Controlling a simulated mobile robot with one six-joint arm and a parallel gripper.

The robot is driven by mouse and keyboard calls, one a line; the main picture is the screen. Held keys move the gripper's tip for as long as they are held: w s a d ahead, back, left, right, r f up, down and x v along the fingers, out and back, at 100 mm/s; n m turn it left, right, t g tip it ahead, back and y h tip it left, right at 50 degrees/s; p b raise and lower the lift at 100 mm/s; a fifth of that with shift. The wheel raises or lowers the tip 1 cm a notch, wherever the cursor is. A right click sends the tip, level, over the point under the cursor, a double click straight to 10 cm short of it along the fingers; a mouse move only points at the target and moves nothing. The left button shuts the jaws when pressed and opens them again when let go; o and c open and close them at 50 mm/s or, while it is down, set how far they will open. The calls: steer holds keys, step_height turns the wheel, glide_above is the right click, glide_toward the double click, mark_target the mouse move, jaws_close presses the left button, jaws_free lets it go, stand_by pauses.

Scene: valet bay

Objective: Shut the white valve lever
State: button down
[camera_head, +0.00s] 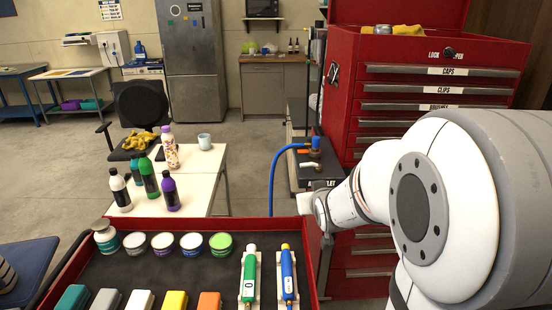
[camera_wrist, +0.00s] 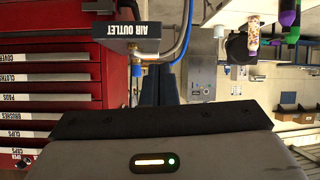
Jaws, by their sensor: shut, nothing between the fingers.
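The white valve lever (camera_head: 308,164) is a small pale handle at the air outlet, below an orange lever (camera_head: 303,152) and a blue fitting (camera_head: 315,142). My arm's wrist is just below and right of it in the head view. My gripper shows in the wrist view (camera_wrist: 160,78) as dark narrow fingers, shut and empty. The AIR OUTLET box (camera_wrist: 128,47) appears upside down above and left of the fingers, apart from them. I cannot make out the white lever clearly in the wrist view. The gripper's fingertips are hidden in the head view.
A blue hose (camera_head: 273,173) curves down left of the outlet. A red tool cabinet (camera_head: 344,103) stands right. A red-rimmed tray (camera_head: 195,226) with jars and tools is in front. A white table (camera_head: 205,176) with bottles stands left; floor beyond is open.

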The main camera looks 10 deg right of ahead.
steer(key=w+d+f+t+y+b, duration=0.2)
steer(key=w+d+f+t+b, duration=0.1)
steer(key=w+d+f+t, duration=0.4)
steer(key=shift+n+t, duration=0.3)
steer(key=shift+t, duration=0.3)
steer(key=shift+w+a+r+p, duration=0.3)
steer(key=shift+w+p, duration=0.35)
steer(key=shift+w, duration=1.4)
steer(key=shift+w+a+r+p, duration=0.1)
steer(key=shift+w+r+p, duration=0.45)
steer(key=shift+w, duration=1.55)
steer(key=shift+w+a+r+p, duration=0.25)
steer(key=shift+w+p, duration=0.5)
steer(key=shift+w, duration=1.3)
steer(key=shift+d, duration=0.1)
